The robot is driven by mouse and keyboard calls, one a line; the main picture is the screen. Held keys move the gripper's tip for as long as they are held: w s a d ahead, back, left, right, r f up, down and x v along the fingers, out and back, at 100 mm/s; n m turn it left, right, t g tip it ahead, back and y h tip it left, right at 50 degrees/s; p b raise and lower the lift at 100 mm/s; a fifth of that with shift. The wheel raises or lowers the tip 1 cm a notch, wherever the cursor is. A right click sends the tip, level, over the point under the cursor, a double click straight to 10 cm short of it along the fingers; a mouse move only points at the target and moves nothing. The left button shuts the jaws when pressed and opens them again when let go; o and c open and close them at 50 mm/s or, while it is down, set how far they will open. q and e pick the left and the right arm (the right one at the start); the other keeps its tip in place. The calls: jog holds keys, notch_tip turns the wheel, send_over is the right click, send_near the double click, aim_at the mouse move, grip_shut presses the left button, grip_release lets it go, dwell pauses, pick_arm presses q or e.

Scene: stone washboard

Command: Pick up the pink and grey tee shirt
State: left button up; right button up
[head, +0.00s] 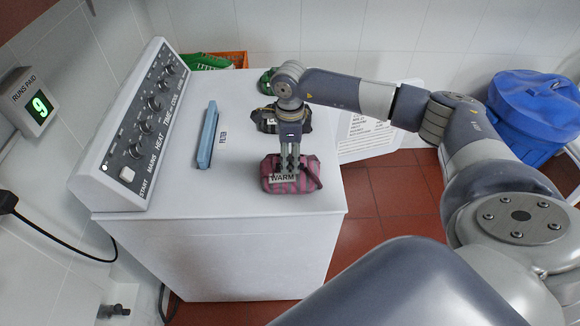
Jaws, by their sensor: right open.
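The pink and grey tee shirt (308,183) is a bundled, striped cloth near the front right of the white machine's top. A label reading "WARM" shows at its left front. My right gripper (289,167) points down over the tee shirt, its fingertips at or just above the cloth. The fingers are open; whether they touch the cloth I cannot tell. My left gripper is not in view.
The white machine top (240,190) has a knob panel (150,115) on its left. A blue filter (208,135) lies behind left. A dark bundle (267,120) and a green bundle (266,82) sit behind my gripper. A blue bag (535,105) stands at right.

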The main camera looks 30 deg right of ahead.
grip_shut()
jog(key=shift+r, duration=0.2)
jog(key=shift+r+b, duration=0.15)
jog(key=shift+b, duration=0.25)
jog(key=r+b, duration=0.1)
jog(key=s+r+b, duration=0.1)
jog(key=shift+d+r, duration=0.15)
jog(key=shift+r, duration=0.15)
jog(key=s+d+r+b, duration=0.1)
jog(key=s+b, duration=0.5)
jog(key=s, duration=0.8)
jog(key=shift+s+d+r, duration=0.35)
jog(key=shift+d+r, duration=0.05)
jog(key=shift+d, duration=0.5)
